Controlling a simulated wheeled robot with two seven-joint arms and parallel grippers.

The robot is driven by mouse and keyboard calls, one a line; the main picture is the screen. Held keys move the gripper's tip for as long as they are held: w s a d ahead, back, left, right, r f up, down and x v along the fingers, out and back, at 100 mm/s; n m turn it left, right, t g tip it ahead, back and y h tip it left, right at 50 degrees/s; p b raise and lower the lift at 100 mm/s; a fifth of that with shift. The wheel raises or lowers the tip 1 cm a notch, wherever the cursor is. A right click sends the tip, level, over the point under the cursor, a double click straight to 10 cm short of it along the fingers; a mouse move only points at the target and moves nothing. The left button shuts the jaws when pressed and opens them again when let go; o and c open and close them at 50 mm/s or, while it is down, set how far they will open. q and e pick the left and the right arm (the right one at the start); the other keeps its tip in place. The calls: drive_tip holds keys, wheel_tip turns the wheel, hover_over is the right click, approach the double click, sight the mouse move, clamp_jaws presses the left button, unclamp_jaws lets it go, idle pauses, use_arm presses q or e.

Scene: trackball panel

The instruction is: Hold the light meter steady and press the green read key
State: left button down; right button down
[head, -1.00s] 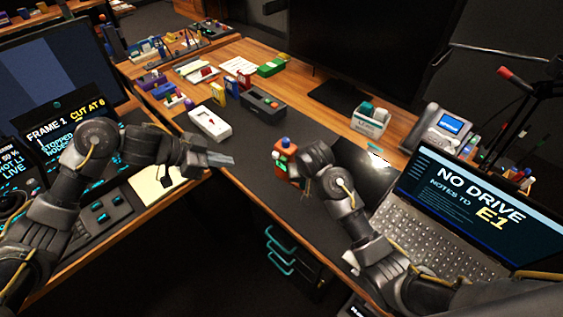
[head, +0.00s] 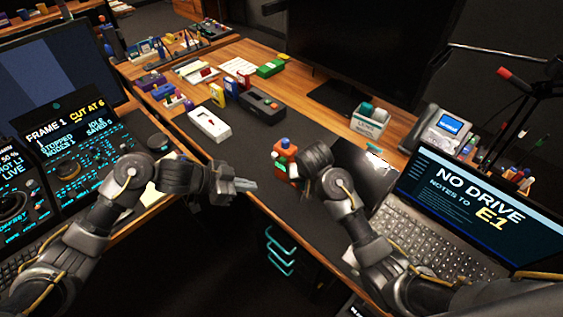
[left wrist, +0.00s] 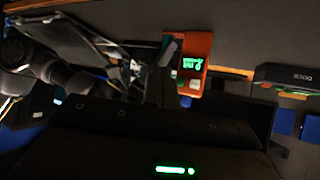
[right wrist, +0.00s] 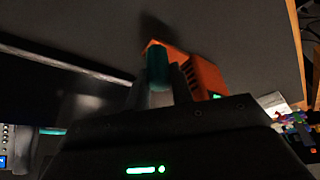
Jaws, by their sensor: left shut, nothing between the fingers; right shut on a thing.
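The light meter (head: 284,159) is an orange upright box with a blue dome on top, over the dark desk mat. My right gripper (head: 297,168) is shut on it from the right. In the right wrist view the meter's orange body (right wrist: 205,76) lies beyond the fingers. My left gripper (head: 251,186) is shut and empty, a little left of and below the meter, pointing toward it. In the left wrist view the meter (left wrist: 207,48) shows a lit green screen and a pale patch below it.
A white box-shaped device (head: 209,125) and a dark grey dock (head: 262,105) lie on the mat further back. A laptop (head: 440,215) stands at the right, a control console (head: 75,150) at the left. The mat between meter and white device is clear.

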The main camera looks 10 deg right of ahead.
sight(283, 161)
use_arm(q)
drive_tip(key=shift+s+d+f, duration=0.15)
drive_tip(key=shift+d+f, duration=0.05)
drive_tip(key=shift+f, duration=0.1)
drive_tip(key=w+d, duration=0.6)
drive_tip(key=shift+d, duration=0.2)
idle(0.3)
drive_tip(key=shift+w+d, duration=0.15)
idle(1.9)
drive_tip(key=shift+w+d, duration=0.15)
drive_tip(key=shift+w+d, duration=0.3)
drive_tip(key=shift+d, duration=0.05)
idle(1.0)
drive_tip(key=shift+s+a, duration=0.6)
drive_tip(key=shift+a, duration=0.1)
